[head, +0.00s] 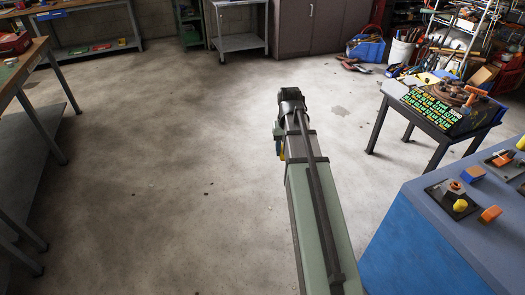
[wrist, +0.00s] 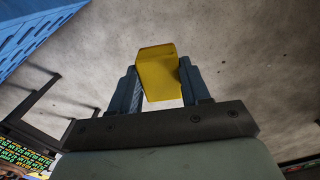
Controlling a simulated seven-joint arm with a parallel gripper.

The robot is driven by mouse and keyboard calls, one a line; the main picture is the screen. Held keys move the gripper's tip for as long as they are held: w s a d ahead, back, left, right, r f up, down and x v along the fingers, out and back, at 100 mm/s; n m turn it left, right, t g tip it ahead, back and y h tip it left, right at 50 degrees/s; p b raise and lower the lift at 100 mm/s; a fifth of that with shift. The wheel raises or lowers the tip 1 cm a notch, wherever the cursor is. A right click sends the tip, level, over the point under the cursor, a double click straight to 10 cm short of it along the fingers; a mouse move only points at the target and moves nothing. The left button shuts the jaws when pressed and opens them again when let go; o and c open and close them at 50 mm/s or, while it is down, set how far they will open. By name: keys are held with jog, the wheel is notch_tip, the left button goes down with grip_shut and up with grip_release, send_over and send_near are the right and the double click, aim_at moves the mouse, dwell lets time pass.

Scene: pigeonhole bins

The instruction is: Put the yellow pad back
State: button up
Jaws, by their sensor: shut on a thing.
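The yellow pad (wrist: 157,72) is a small block between the two blue-grey fingers of my gripper (wrist: 160,82) in the wrist view. The gripper is shut on it, and the pad's end sticks out past the fingertips. In the head view my gripper (head: 279,147) hangs over open floor at the middle, mostly hidden by my arm. Only a sliver of the yellow pad (head: 283,154) shows there. I cannot make out an empty place for the pad in either view.
A grey-topped bench with a blue side (head: 420,238) stands at right, carrying an orange block (head: 490,214), a blue-topped block (head: 472,174) and dark plates. A small dark table (head: 437,112) stands behind it. A workbench (head: 22,62) is at left. The middle floor is clear.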

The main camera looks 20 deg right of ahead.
jog(key=s+d+m, duration=0.2)
jog(key=s+d, duration=0.3)
jog(key=d, duration=0.5)
jog(key=s+d+m, duration=0.2)
jog(key=s+d, duration=0.3)
jog(key=d, duration=0.5)
jog(key=s+d+m, duration=0.2)
jog(key=s+d, duration=0.3)
jog(key=d, duration=0.5)
jog(key=s+d+r+m, duration=0.2)
jog(key=s+d+m, duration=0.5)
jog(key=s+d, duration=2.6)
jog(key=shift+m, duration=0.7)
jog(key=d, duration=0.1)
jog(key=s+d, duration=0.1)
jog(key=d, duration=0.2)
jog(key=shift+s+d+r, duration=0.1)
jog(key=shift+s+r, duration=0.05)
jog(key=shift+s, duration=0.15)
jog(key=shift+f, duration=0.2)
jog(key=shift+f, duration=3.8)
